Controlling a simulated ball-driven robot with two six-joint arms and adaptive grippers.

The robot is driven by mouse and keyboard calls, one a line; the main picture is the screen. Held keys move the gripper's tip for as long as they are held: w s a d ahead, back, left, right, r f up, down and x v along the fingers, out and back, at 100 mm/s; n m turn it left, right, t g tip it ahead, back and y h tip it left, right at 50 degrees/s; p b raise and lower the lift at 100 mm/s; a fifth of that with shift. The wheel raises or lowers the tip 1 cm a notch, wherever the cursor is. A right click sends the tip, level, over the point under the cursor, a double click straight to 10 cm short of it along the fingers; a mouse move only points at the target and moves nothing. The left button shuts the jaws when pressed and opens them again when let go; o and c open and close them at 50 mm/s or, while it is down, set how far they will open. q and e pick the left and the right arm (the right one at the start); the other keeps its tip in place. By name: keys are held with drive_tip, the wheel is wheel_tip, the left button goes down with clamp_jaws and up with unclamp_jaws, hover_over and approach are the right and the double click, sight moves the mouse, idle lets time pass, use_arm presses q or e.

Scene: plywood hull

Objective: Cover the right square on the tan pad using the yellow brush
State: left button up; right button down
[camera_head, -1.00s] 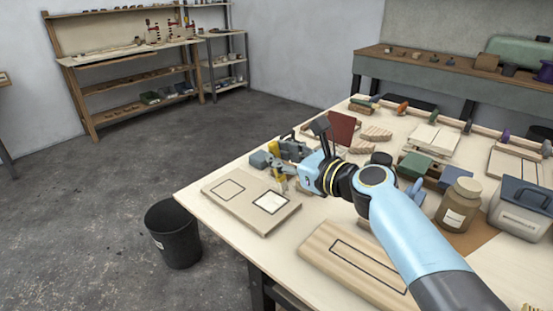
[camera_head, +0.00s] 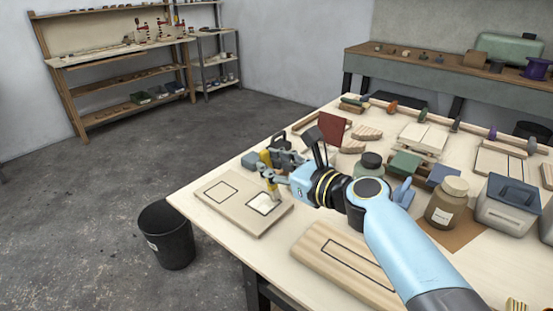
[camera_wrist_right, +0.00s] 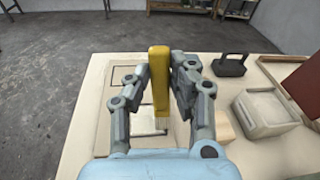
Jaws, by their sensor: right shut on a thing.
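The tan pad (camera_head: 222,212) lies at the table's near left corner with two outlined squares. My left gripper is not in view.
A long board with an outlined rectangle (camera_head: 318,259) lies nearer on the table. A brown jar (camera_head: 447,203) and a grey bin (camera_head: 513,207) stand at right.

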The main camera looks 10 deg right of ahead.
drive_tip(key=shift+s+a, duration=0.15)
drive_tip(key=shift+a, duration=0.15)
drive_tip(key=shift+s+a+p, duration=0.4)
drive_tip(key=shift+s+a, duration=0.25)
drive_tip(key=shift+a, duration=0.15)
drive_tip(key=shift+a+f, duration=0.1)
drive_tip(key=shift+s+a+p, duration=0.5)
drive_tip(key=shift+s+a, duration=0.2)
drive_tip(key=shift+a, duration=0.05)
drive_tip(key=shift+w+d, duration=0.15)
drive_tip(key=shift+w+d, duration=0.7)
drive_tip(key=shift+d, duration=0.1)
drive_tip(key=shift+w+d+b, duration=0.4)
drive_tip(key=shift+w+d, duration=0.3)
drive_tip(key=shift+d, duration=0.2)
